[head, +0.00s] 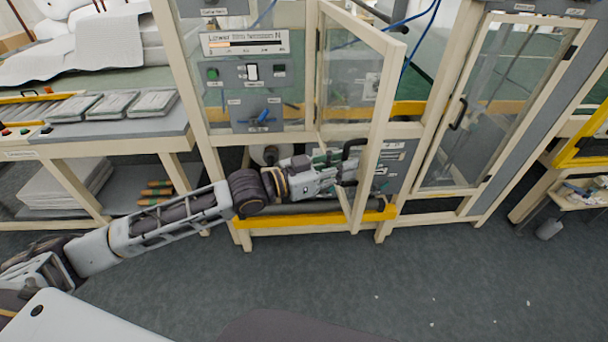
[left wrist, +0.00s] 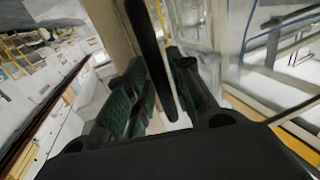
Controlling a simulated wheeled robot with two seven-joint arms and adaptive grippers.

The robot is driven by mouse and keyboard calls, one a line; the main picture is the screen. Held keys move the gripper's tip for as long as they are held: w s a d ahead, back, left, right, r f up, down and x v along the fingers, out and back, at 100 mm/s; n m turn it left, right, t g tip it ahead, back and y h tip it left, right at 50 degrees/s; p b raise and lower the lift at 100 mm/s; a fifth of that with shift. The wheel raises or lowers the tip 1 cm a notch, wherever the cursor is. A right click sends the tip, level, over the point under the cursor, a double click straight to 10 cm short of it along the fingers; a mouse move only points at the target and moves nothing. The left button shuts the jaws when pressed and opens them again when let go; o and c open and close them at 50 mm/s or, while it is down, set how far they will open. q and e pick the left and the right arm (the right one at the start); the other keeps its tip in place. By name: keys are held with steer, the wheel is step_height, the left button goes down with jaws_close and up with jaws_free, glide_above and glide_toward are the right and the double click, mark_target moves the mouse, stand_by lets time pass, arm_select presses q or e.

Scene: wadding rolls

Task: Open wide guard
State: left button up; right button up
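The guard door (head: 396,90), a cream frame with a clear pane, stands ajar on the machine in the head view. Its free edge swings out towards me. Its black handle (head: 353,147) is low on the free side and shows as a dark bar in the left wrist view (left wrist: 147,45). My left gripper (head: 347,168) is at this handle. In the left wrist view its green-padded fingers (left wrist: 158,85) lie on both sides of the bar, close to it, and appear shut on it. My right gripper is not in view.
A second framed door (head: 500,100) with a black handle (head: 458,113) is closed at the right. A control panel (head: 255,90) is left of the ajar door. A yellow rail (head: 290,219) runs low along the machine. A bench (head: 110,128) stands left.

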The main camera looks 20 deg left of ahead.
arm_select(q)
steer(key=v, duration=0.9)
steer(key=shift+s+a, duration=0.3)
stand_by(0.7)
steer(key=shift+s+a, duration=0.4)
steer(key=shift+a, duration=0.05)
stand_by(0.7)
steer(key=shift+f, duration=0.1)
